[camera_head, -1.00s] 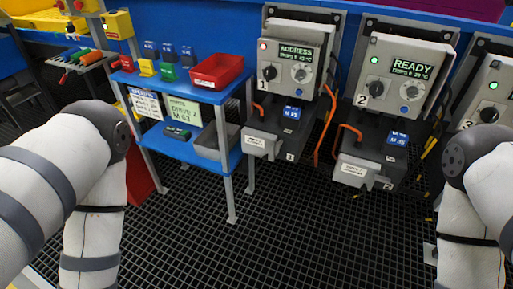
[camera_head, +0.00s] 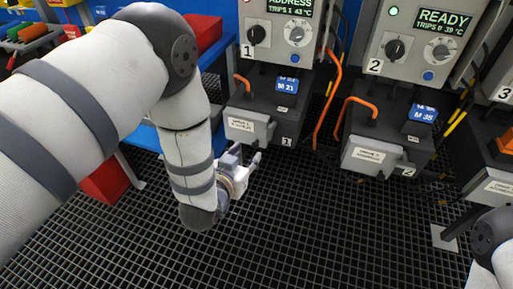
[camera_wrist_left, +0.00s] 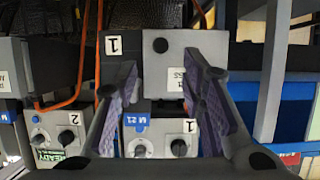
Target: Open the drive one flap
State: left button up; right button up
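Drive one (camera_head: 278,35) is the grey box marked 1, with a dark knob and a screen reading ADDRESS. Its dark lower unit carries a blue M 21 tag (camera_head: 286,84), an orange handle and a light grey labelled flap (camera_head: 243,127) at the front, which looks closed. My left gripper (camera_head: 250,158) is open and empty, just below and in front of the flap. In the left wrist view, which is upside down, the flap (camera_wrist_left: 168,55) shows between the spread fingertips (camera_wrist_left: 163,72). I cannot tell whether they touch. My right gripper is out of view.
Drive two (camera_head: 405,40), reading READY, stands to the right with its own flap (camera_head: 370,156) and orange handle. Drive three is at the right edge. A blue shelf (camera_head: 145,137) and a red bin (camera_head: 105,182) are left, partly behind my arm.

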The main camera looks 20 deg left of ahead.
aim_at(255, 145)
pick_arm(q)
jog(key=b+x, duration=0.1)
jog(key=x, duration=0.5)
jog(key=shift+w+f, duration=0.1)
jog(key=shift+f, duration=0.15)
grip_shut()
